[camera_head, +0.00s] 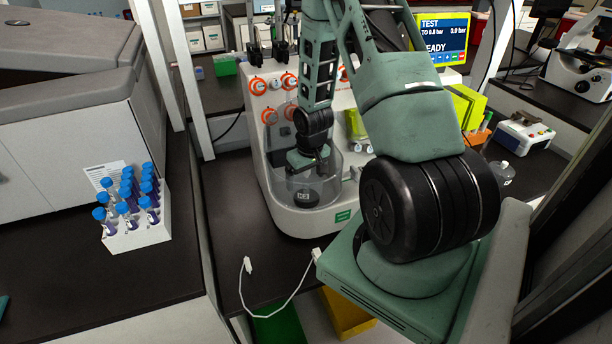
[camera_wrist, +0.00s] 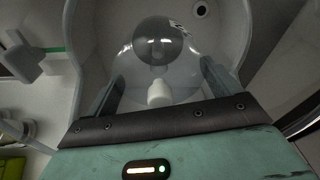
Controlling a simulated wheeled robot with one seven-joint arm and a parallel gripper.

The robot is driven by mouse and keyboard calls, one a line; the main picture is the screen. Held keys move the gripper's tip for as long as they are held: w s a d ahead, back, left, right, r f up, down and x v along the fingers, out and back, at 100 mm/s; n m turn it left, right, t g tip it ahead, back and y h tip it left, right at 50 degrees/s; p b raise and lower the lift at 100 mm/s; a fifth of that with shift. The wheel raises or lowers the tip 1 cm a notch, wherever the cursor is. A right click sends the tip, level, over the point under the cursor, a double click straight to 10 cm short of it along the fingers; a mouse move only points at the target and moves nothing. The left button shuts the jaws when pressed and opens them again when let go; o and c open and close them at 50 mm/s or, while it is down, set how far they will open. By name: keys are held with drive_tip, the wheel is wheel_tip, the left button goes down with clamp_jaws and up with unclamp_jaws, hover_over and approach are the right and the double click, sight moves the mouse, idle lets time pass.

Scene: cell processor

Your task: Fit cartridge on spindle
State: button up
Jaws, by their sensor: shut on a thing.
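The cell processor (camera_head: 312,222) is a white machine with orange knobs and a clear, rounded chamber at its front. My gripper (camera_head: 305,172) reaches down into this chamber. In the wrist view my gripper (camera_wrist: 160,78) has a dark finger on each side of a clear, rounded cartridge (camera_wrist: 185,82) and is shut on it. The cartridge has a white stub (camera_wrist: 158,93) facing the camera. A dark round part (camera_wrist: 158,42) shows through or beyond it; a dark disc (camera_head: 305,197) also shows low in the chamber. I cannot make out the spindle or whether the cartridge touches it.
The chamber wall (camera_wrist: 85,50) surrounds my gripper closely. A white rack (camera_head: 150,232) of blue-capped tubes stands on the left bench. A white cable (camera_head: 282,305) lies in front of the machine. A screen (camera_head: 442,38) reads TEST and READY.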

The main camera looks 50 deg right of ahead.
idle(0.3)
drive_tip(key=shift+f+b, duration=0.55)
drive_tip(key=shift+f, duration=0.2)
drive_tip(key=shift+f, duration=0.15)
idle(0.3)
drive_tip(key=shift+r+p, duration=0.45)
drive_tip(key=shift+r, duration=0.15)
drive_tip(key=o, duration=0.4)
drive_tip(key=c, duration=0.7)
